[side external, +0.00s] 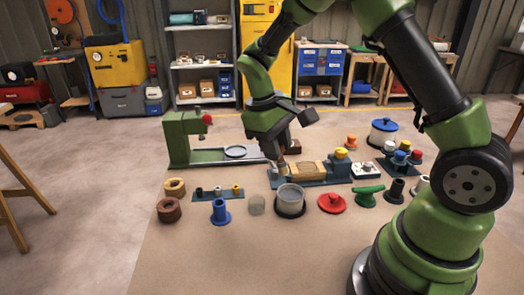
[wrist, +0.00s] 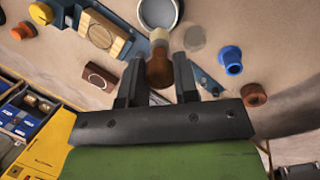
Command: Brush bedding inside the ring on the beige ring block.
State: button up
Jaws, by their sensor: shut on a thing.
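My gripper (wrist: 158,80) is shut on a brush (wrist: 159,66), which has a brown handle and a pale end pointing away from the jaws. In the side view, my gripper (side external: 282,153) is low over the work, with the brush end just left of the beige ring block (side external: 311,168). The block also shows in the wrist view (wrist: 88,47), upper left of the brush, with a round ring outline on its top. The block sits on a blue base (side external: 335,178). In these views the brush appears apart from the ring; its exact height is unclear.
A grey pot (side external: 290,203) stands in front of the base, with a red lid (side external: 331,204) to its right. A brown ring block (wrist: 98,77) is close to my gripper. A green machine (side external: 186,140) stands left. A blue spool (side external: 221,212) is front left; bare table lies nearer.

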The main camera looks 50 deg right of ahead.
aim_at(282, 171)
jog(key=shift+s+d+f+g+h, duration=0.1)
jog(key=shift+s+d+g+h, duration=0.2)
jog(key=shift+s+d+h, duration=0.25)
jog(key=shift+w+f, duration=0.1)
jog(key=shift+f, duration=2.75)
jog(key=shift+f, duration=0.5)
jog(key=shift+r, duration=3.55)
